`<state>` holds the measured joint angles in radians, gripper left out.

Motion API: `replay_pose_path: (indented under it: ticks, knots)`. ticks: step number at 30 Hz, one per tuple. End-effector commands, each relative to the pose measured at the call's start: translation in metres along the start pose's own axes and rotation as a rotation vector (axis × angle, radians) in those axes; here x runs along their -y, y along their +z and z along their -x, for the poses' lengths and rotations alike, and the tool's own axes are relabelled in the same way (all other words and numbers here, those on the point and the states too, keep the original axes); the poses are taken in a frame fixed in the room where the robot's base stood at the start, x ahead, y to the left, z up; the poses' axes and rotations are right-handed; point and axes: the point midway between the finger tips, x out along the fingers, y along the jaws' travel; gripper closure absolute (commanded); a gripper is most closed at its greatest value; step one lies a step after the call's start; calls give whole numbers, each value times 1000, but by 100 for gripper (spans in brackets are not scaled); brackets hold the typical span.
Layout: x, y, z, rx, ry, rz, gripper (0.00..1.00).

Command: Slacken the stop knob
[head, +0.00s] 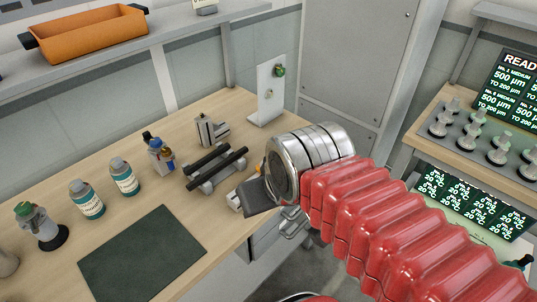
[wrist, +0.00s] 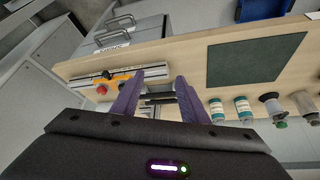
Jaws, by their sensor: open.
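A small red knob (wrist: 101,89) shows in the wrist view on a pale rail-like fixture with an orange part (wrist: 118,79). It is probably the stop knob, but no readable label confirms this. My gripper (wrist: 157,84) is open, with its two purple fingers apart over the bench and nothing seen between their tips. The red knob lies left of the left finger, apart from it. In the head view my dark gripper (head: 262,198) is at the bench's front edge and hides most of the fixture; the red knob cannot be made out there.
A stand with two black bars (head: 215,160) is beyond my gripper. A white upright plate (head: 268,100) carries a green knob (head: 279,71). Teal-labelled bottles (head: 86,199) and a dark mat (head: 142,252) are at left. A shelf holds an orange bin (head: 90,34).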

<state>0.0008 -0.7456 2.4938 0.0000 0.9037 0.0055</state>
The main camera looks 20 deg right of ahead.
Motion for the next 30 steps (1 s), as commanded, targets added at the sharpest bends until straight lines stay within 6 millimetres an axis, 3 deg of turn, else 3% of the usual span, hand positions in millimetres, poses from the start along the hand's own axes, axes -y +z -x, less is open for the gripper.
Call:
replay_pose_path:
  ticks: [8, 17, 30]
  knots:
    - [-12, -28, 3, 56, 12, -122, 51]
    - [-30, -83, -1, 161, 54, -375, 51]
    - [-65, -157, -31, 304, 149, -752, 51]
